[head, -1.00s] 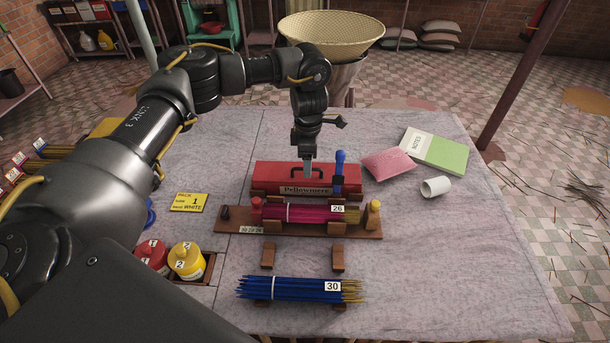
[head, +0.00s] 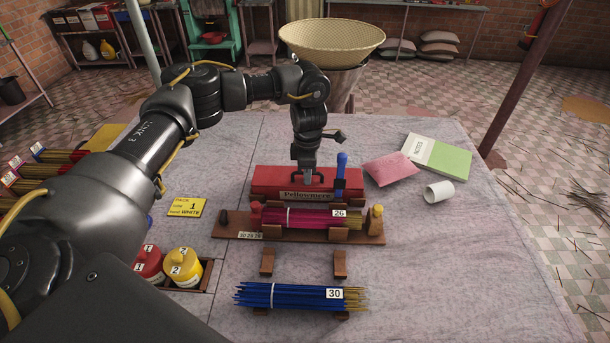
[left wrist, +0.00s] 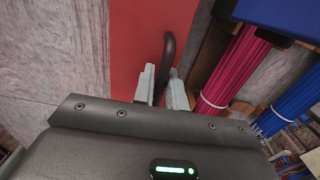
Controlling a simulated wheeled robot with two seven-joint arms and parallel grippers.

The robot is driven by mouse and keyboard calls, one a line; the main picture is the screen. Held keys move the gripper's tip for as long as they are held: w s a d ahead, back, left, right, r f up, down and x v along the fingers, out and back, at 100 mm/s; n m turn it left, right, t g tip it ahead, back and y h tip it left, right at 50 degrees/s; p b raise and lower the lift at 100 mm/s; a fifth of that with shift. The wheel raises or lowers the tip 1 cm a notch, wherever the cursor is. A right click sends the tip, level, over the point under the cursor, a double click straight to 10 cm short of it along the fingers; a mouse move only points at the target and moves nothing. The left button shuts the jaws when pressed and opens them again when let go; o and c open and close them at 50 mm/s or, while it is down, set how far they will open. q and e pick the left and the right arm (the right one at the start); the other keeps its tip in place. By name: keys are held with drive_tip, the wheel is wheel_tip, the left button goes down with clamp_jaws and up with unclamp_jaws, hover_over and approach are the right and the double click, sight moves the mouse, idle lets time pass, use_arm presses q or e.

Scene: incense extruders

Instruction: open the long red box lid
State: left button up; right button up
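The long red box (head: 268,181) with its name plate lies on the table, its lid closed. My left gripper (head: 307,181) points straight down over the lid's middle. In the left wrist view, a dark curved handle (left wrist: 168,48) rises from the red lid (left wrist: 130,40). The two pale fingers of my left gripper (left wrist: 161,78) stand on either side of this handle, with little space between. Whether they press on it I cannot tell. The handle is mostly hidden in the head view. My right gripper is not in view.
A blue-handled tool (head: 341,170) stands against the box's right front. Close in front is a wooden rack (head: 232,228) with a magenta stick bundle (head: 290,219). A blue bundle (head: 285,296) lies nearer. A pink packet (head: 390,168), notebook (head: 445,156) and white cup (head: 439,191) lie right.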

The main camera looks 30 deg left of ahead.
use_arm(q)
drive_tip(key=shift+w+r, duration=0.1)
drive_tip(key=shift+r, duration=0.05)
idle(0.5)
drive_tip(key=shift+w+a+r, duration=0.2)
drive_tip(key=shift+w+r, duration=0.15)
drive_tip(key=shift+r, duration=0.2)
drive_tip(key=shift+w+a+r, duration=0.1)
drive_tip(key=shift+w+a+r+p, duration=0.2)
drive_tip(key=shift+w+r+p, duration=0.15)
drive_tip(key=shift+w+r, duration=0.15)
drive_tip(key=shift+w, duration=0.05)
idle(0.5)
drive_tip(key=shift+w+a+r, duration=0.3)
drive_tip(key=shift+w, duration=0.25)
